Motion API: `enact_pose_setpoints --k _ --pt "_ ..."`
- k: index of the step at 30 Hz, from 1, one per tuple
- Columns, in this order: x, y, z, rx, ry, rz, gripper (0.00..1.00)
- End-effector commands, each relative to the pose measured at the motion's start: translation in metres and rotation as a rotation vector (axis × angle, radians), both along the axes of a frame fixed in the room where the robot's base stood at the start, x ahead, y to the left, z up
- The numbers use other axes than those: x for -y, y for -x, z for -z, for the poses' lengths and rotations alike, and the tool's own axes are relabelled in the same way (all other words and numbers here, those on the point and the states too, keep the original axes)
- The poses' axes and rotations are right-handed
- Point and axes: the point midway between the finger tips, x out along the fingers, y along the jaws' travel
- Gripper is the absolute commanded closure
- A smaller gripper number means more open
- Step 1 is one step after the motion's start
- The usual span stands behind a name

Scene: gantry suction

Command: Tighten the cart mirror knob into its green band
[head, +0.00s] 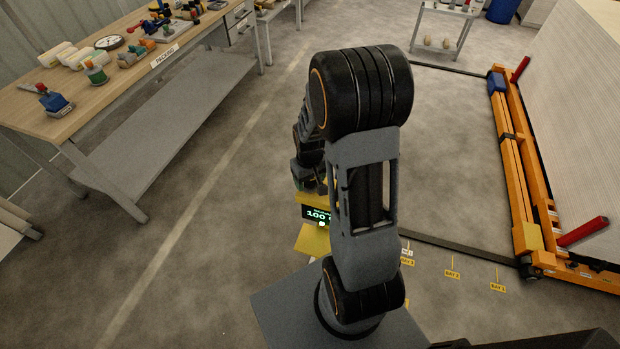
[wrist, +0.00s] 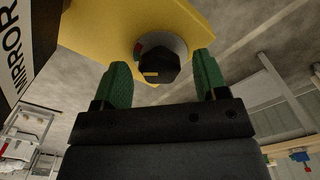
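The cart mirror knob (wrist: 158,70) is black and many-sided with a yellow pointer mark, in the wrist view. It sits on a pale grey round dial (wrist: 177,44) on a yellow plate (wrist: 110,22). A small red patch shows on the dial beside the knob; I cannot make out the green band. My gripper (wrist: 162,70) is open, its two green fingers on either side of the knob with a gap at each side.
A black-on-white MIRROR sign (wrist: 14,50) is close on the left of the wrist view. A packing bench (head: 120,60) with several tools stands at the left in the head view. An orange gantry frame (head: 515,170) is on the right. The floor between is mostly clear.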

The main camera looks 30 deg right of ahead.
Motion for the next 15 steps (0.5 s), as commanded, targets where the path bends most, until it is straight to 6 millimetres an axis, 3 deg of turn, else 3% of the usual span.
enact_pose_setpoints --k 8,15 --pt "0.0 0.0 -0.002 0.0 0.0 -0.001 0.33" --pt "0.0 -0.001 -0.033 0.006 0.002 -0.001 0.33"
